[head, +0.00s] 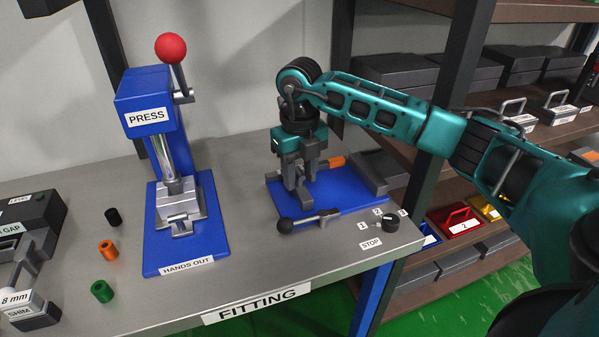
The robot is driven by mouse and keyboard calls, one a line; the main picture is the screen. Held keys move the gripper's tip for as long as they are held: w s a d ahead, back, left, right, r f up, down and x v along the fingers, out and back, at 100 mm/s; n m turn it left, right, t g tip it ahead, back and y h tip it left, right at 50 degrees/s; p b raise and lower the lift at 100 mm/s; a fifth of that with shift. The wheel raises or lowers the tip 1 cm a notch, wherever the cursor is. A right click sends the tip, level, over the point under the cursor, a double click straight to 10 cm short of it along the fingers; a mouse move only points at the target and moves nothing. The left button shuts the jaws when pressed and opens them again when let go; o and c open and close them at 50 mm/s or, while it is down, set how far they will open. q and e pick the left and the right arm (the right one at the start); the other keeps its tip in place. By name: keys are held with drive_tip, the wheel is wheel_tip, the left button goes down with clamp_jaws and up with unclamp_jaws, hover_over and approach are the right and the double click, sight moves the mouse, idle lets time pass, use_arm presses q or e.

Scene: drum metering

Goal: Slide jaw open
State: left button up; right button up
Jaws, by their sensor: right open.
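The vise has a blue base plate (345,199) on the right part of the bench. A dark grey jaw block (366,174) stands on its right side. A handle (310,219) with a black ball knob lies along the front of the plate. My right gripper (301,182) points down over the left part of the plate, its fingers spread. A grey part, perhaps the sliding jaw, is at or between the fingertips; the gripper hides most of it, and I cannot tell whether they touch. An orange piece (337,161) shows behind the gripper. My left gripper is not in view.
A blue press (150,100) with a red-knobbed lever stands left of the vise. Black, orange (107,250) and green (102,291) cylinders and a gap gauge (30,235) sit further left. A black dial (390,223) marked STOP is at the right corner. Shelves stand behind on the right.

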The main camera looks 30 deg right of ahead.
drive_tip(key=shift+c, duration=0.2)
drive_tip(key=c, duration=0.6)
clamp_jaws()
